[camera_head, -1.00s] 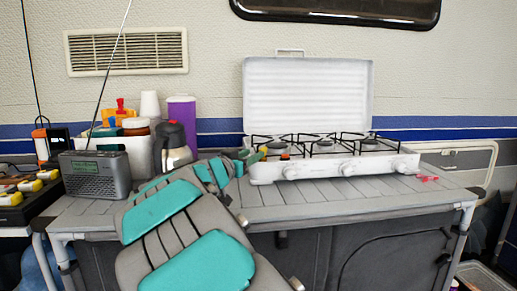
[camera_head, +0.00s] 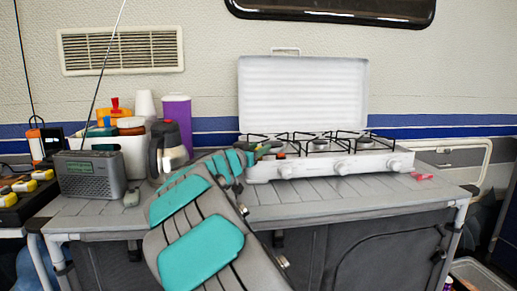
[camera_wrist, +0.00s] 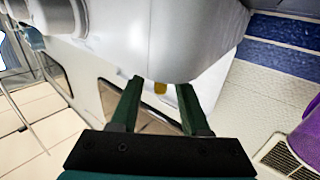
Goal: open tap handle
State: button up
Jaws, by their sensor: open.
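A white camping stove (camera_head: 300,82) stands on the grey slatted table with its lid raised. Round white knobs, among them one at the middle (camera_head: 341,168), line its front. A small orange-red part (camera_head: 281,156) shows at the stove's left end; I cannot tell for sure whether it is the tap handle. My gripper (camera_head: 258,151) is at that left end, mostly hidden by my arm. In the wrist view my gripper (camera_wrist: 160,80) is open. Its dark green fingers stand either side of a small yellow part (camera_wrist: 160,87) under the stove's rounded white corner. Contact is not clear.
A grey radio (camera_head: 91,174), a steel jug (camera_head: 171,150) and a purple cup (camera_head: 178,120) stand left of my arm. A small pink-red item (camera_head: 422,176) lies right of the stove. The table (camera_head: 350,192) is clear in front of the stove.

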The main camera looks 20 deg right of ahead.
grip_shut()
jog(key=shift+t+b, duration=0.3)
jog(key=shift+b, duration=0.05)
dwell(0.3)
jog(key=n+t+y+b, duration=0.1)
jog(key=n+y+b, duration=0.1)
jog(key=shift+s+f+t+b, duration=0.1)
jog(key=shift+f+t+b, duration=0.2)
jog(key=shift+t, duration=0.1)
jog(key=n+t+y+b, duration=0.1)
jog(key=n+y+b, duration=0.1)
jog(key=b, duration=0.2)
jog(key=shift+d+f+t+y+b, duration=0.1)
jog(key=shift+f+t+y+b, duration=0.05)
jog(key=shift+t+y+b, duration=0.2)
jog(key=n+t+y+b, duration=0.1)
jog(key=n+y+b, duration=0.1)
jog(key=b, duration=0.3)
jog(key=shift+t+y+b, duration=0.35)
jog(key=shift+y+b, duration=0.05)
jog(key=shift+y, duration=0.05)
jog(key=shift+r+n+t+y+b, duration=0.3)
jog(key=shift+n+y+b, duration=0.4)
jog(key=shift+b, duration=0.4)
jog(key=shift+r+y+b, duration=0.25)
jog(key=shift+y+b, duration=0.05)
jog(key=shift+y, duration=0.1)
